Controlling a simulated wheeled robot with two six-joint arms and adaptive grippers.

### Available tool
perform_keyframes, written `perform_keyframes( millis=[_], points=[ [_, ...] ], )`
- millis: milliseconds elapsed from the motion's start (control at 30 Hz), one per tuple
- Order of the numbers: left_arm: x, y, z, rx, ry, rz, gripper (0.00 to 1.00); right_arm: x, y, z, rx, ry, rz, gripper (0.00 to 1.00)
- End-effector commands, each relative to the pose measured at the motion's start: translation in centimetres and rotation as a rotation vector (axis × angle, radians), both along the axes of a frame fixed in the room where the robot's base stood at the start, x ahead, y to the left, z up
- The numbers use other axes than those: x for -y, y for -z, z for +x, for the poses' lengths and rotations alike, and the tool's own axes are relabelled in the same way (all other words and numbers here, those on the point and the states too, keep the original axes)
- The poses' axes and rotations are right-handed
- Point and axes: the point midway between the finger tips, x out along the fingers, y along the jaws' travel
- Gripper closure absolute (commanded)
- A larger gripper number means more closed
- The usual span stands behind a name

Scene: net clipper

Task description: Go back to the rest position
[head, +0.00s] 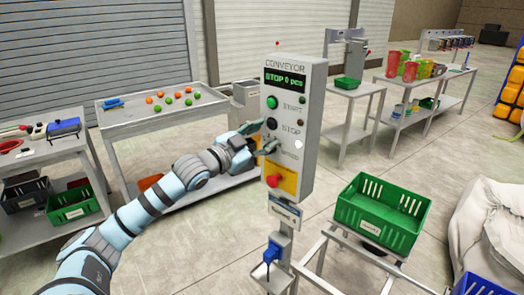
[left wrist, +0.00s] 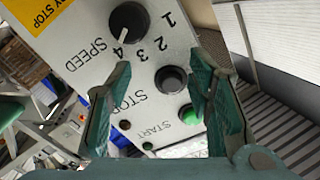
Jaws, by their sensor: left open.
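My left arm reaches in from the left in the head view. My left gripper (head: 262,138) is open and empty, in front of the conveyor control box (head: 312,90), near its black STOP button (head: 272,123) and SPEED marking. In the left wrist view the two fingers stand apart, with the STOP button (left wrist: 172,78) showing between them. The speed knob (left wrist: 128,20) lies beyond them, its white mark towards 4. The green START button (left wrist: 190,112) is partly covered by a finger. The display (head: 285,80) reads STOP 0 pcs. My right gripper does not show.
A red emergency button (head: 273,181) sits low on the box. A green crate (head: 352,215) stands on a frame at right. A grey table (head: 130,125) with small balls is behind my arm, and a table with tools (head: 30,152) is at left. Open floor lies behind the box.

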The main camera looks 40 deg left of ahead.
Motion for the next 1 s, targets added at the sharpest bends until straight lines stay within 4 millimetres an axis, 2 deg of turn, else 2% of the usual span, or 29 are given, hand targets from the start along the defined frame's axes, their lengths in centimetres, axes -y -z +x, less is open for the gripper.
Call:
perform_keyframes(
  millis=[33,100,267,1000],
  points=[
    [0.0,-1.4,0.0,0.005,-0.001,0.002,0.53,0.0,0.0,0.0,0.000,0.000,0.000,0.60],
    [0.0,-3.0,0.0,0.002,0.000,0.001,0.53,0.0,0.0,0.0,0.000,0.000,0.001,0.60],
    [-0.1,-4.9,0.0,0.000,-0.001,0.000,0.53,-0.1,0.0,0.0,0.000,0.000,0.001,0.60],
    [0.2,-5.0,0.2,-0.002,0.005,-0.002,0.53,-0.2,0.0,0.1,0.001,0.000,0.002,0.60]
  ],
)
